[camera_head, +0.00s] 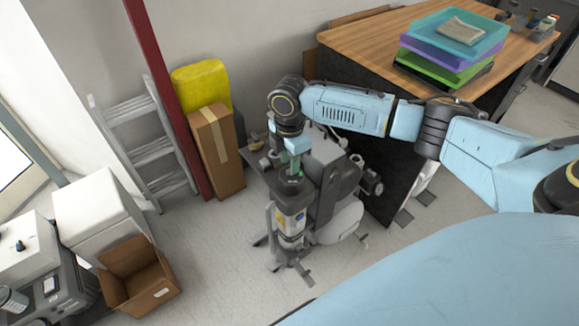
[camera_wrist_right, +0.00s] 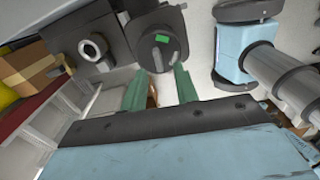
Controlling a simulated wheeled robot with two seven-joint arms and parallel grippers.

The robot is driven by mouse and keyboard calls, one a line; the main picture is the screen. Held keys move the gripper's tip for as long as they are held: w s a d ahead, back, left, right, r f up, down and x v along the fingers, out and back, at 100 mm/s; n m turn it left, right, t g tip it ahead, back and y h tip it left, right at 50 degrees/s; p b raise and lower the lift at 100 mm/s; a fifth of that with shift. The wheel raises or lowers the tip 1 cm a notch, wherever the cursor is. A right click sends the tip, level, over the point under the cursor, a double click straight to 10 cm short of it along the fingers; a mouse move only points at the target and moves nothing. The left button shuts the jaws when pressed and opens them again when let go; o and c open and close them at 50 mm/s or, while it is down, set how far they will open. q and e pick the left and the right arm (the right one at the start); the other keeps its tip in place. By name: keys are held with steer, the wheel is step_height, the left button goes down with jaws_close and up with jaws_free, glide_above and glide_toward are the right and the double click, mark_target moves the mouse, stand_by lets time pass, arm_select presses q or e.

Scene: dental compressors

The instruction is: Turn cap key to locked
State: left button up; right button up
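A grey compressor unit (camera_head: 343,196) stands on the floor beside the wooden-topped desk. In the right wrist view, a round dark knob (camera_wrist_right: 154,54) with a small green mark sits on the unit, just beyond my fingertips. I take it for the cap key; its lock markings are too small to read. In the head view, the right gripper (camera_head: 295,175) points down over the compressor, and the knob cannot be made out there. My left gripper is not in view.
The desk (camera_head: 385,40) carries stacked coloured trays (camera_head: 450,45). A cardboard box (camera_head: 217,150), a yellow container (camera_head: 201,82) and a ladder (camera_head: 145,150) stand along the wall. An open carton (camera_head: 140,277) lies at lower left. Floor left of the compressor is clear.

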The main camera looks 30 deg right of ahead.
steer(key=shift+f, duration=1.2)
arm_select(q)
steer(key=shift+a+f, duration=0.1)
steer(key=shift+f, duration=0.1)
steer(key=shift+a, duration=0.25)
arm_select(e)
jaws_close()
steer(key=shift+r+p, duration=0.15)
steer(key=shift+p, duration=0.25)
steer(key=m+p, duration=0.4)
steer(key=p, duration=0.1)
steer(key=shift+w+r+p, duration=0.1)
steer(key=shift+r+p, duration=0.05)
steer(key=shift+p, duration=0.2)
steer(key=shift+m, duration=0.3)
steer(key=shift+f, duration=0.25)
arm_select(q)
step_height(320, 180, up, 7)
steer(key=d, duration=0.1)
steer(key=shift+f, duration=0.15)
